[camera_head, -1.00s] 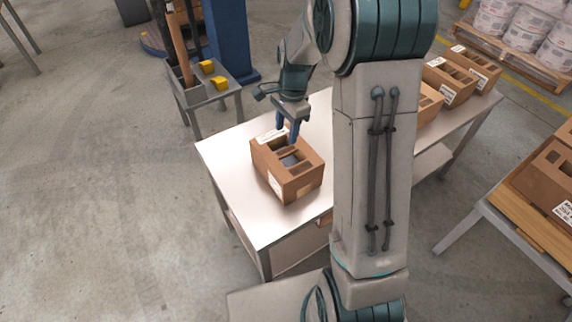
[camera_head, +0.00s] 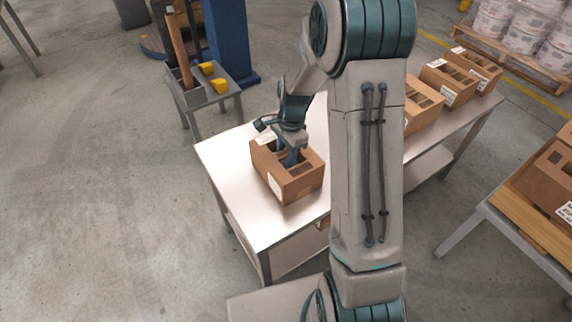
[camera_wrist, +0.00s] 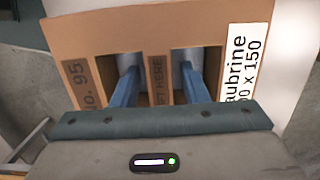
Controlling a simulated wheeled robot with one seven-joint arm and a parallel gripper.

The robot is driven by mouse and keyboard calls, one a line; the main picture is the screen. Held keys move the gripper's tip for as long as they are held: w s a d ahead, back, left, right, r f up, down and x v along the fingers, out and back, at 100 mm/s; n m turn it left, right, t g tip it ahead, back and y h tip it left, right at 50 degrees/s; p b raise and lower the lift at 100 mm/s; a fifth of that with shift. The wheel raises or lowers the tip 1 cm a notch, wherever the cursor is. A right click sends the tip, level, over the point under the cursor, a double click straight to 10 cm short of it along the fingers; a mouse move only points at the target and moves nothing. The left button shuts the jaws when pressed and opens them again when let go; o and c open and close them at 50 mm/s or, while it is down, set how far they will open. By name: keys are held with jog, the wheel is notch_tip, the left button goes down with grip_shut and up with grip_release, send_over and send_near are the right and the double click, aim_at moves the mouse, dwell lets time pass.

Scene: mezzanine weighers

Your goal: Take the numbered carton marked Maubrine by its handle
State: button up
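The carton marked "aubrine" (camera_wrist: 248,50), its first letter out of view, is brown cardboard with a white label and "No. 95" printed on its top. It stands on the near part of the metal table in the head view (camera_head: 298,188). Its handle (camera_wrist: 158,78), a cardboard strip with partly hidden lettering, runs between two openings. My gripper (camera_wrist: 160,88) is over the carton with its blue fingers apart, one in each opening, on either side of the strip. A gap shows between each finger and the strip. The fingertips are hidden inside the carton.
More cartons (camera_head: 447,84) stand along the far part of the metal table (camera_head: 232,165). Another carton (camera_head: 550,175) stands on a wooden-topped table at the right. A small grey stand (camera_head: 218,92) with yellow blocks is behind the table. Bare tabletop lies left of the carton.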

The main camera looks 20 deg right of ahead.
grip_shut()
jog(key=shift+r, duration=0.1)
